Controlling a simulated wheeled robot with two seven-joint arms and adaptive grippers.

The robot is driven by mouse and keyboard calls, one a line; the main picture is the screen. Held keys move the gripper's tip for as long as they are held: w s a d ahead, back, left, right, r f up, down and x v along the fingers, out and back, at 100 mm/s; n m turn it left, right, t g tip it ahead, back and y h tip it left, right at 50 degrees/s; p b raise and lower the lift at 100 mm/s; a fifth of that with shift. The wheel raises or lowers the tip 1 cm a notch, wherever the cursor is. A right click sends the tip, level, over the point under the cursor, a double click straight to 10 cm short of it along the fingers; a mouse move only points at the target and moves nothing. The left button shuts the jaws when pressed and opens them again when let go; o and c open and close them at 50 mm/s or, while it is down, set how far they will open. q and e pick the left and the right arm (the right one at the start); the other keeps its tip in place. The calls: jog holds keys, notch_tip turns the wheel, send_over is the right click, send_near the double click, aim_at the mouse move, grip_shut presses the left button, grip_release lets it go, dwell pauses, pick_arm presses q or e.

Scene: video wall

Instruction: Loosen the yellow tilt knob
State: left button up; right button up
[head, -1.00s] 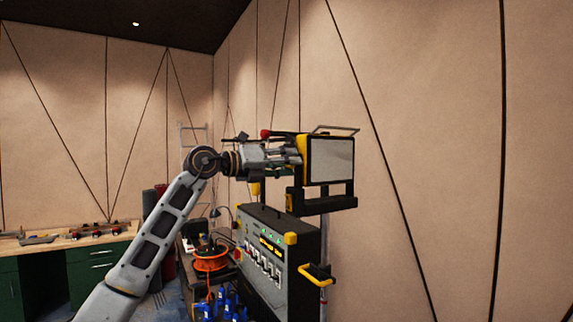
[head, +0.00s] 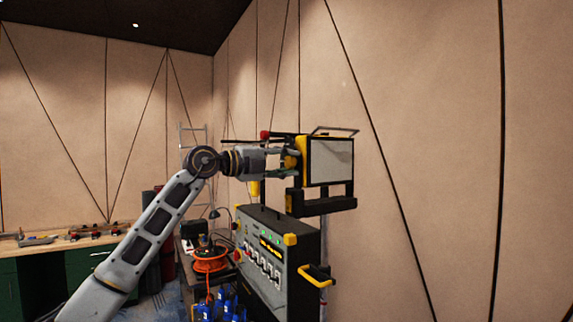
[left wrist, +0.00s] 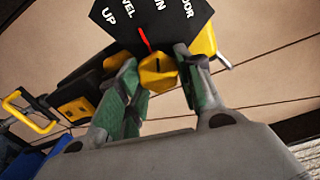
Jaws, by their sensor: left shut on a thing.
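The yellow tilt knob (left wrist: 158,75) sits below a black dial plate (left wrist: 155,22) with white lettering in the left wrist view. In the head view, my left gripper (head: 287,158) reaches the left side of the yellow-backed lamp or screen head (head: 330,161). My right gripper is out of view.
A grey control cabinet (head: 262,262) with yellow corners and a yellow handle (head: 316,274) stands below the head. An orange cable reel (head: 210,259) and blue items (head: 225,305) are to its left. A workbench (head: 65,239) is at far left. The right side shows bare wall.

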pick_arm(q)
jog(key=n, duration=0.5)
jog(key=shift+r, duration=0.1)
jog(key=shift+w+n, duration=0.1)
jog(key=shift+n, duration=2.7)
jog(key=o, duration=1)
jog(key=shift+a, duration=0.1)
jog(key=shift+o, duration=0.2)
jog(key=shift+r, duration=0.1)
jog(key=shift+a, duration=0.15)
jog(key=v, duration=1.1)
jog(key=shift+s+a, duration=0.25)
